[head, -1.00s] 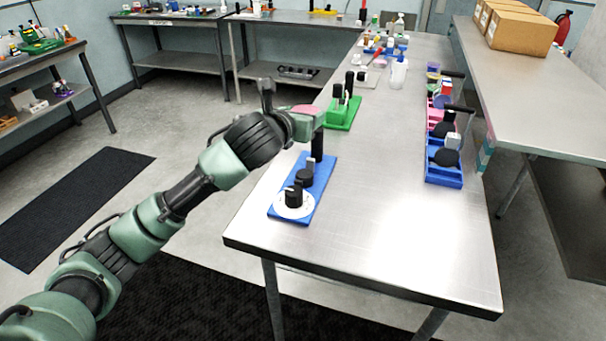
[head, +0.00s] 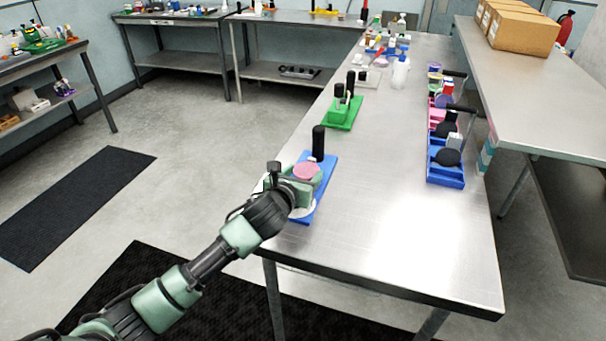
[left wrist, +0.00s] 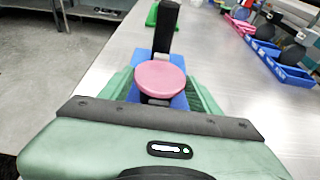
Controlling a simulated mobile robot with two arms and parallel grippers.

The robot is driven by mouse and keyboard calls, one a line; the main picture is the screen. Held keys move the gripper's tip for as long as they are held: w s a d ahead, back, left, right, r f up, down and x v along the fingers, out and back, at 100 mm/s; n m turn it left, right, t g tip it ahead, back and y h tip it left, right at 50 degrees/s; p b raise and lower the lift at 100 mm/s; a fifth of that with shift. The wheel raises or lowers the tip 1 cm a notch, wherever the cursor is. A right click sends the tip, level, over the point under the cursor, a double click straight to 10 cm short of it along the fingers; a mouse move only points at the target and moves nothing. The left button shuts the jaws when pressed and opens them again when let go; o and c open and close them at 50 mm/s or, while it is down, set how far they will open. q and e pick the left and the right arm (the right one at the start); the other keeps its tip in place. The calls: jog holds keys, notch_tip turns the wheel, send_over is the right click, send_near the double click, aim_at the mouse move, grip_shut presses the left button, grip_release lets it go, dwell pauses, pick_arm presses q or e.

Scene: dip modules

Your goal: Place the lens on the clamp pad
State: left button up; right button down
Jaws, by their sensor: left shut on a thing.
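The lens appears to be the pink disc (head: 306,170), which also shows in the left wrist view (left wrist: 160,80). My left gripper (head: 307,181) is shut on it and holds it roughly level over the blue base plate (head: 328,164). In the left wrist view its green fingers (left wrist: 161,93) stand at both sides of the disc. A black post (head: 318,142) stands upright at the plate's far end, just beyond the disc. The gripper hides the middle of the plate, so I cannot make out the clamp pad or the gap to it. My right gripper is out of view.
A green block fixture (head: 343,112) with black posts stands farther along the table. Blue trays (head: 446,175) with black round parts line the right edge. The table (head: 385,200) between is clear.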

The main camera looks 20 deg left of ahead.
pick_arm(q)
jog(key=o, duration=1.3)
jog(key=shift+s+r, duration=0.1)
jog(key=v, duration=1.1)
jog(key=shift+s+r, duration=0.15)
jog(key=shift+s, duration=0.25)
